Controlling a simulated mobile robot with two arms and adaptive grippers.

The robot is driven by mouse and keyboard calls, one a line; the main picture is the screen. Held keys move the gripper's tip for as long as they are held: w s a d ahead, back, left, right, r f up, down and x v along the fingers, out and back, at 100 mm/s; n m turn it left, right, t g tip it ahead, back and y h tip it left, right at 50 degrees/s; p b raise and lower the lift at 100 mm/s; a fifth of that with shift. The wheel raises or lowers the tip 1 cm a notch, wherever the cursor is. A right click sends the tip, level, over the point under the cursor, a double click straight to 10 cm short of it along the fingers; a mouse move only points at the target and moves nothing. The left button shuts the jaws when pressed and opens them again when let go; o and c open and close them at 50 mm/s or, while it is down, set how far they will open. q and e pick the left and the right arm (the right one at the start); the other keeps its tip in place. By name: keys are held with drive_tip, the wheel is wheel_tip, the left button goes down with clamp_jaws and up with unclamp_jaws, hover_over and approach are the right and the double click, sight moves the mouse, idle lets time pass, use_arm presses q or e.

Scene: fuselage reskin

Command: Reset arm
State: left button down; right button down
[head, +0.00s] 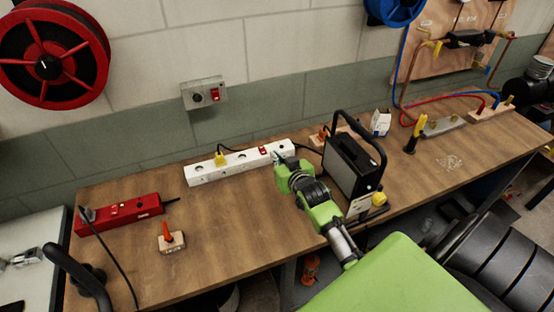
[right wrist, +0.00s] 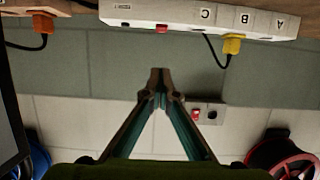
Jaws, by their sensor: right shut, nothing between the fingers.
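My right arm reaches over the wooden workbench (head: 115,255) from the lower right. Its green and dark right gripper (head: 279,157) is close to the right end of a white power strip (head: 240,166); I cannot tell whether it touches it. In the right wrist view, which is upside down, the two fingers (right wrist: 158,76) meet at their tips with nothing between them. The power strip (right wrist: 185,14) there has lettered sockets and a yellow plug (right wrist: 232,44). My left gripper is not in view.
A black box with a carrying handle (head: 352,165) stands right beside my right forearm. A wall switch box (head: 204,93) is behind.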

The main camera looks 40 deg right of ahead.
drive_tip(key=shift+s, duration=0.25)
idle(0.4)
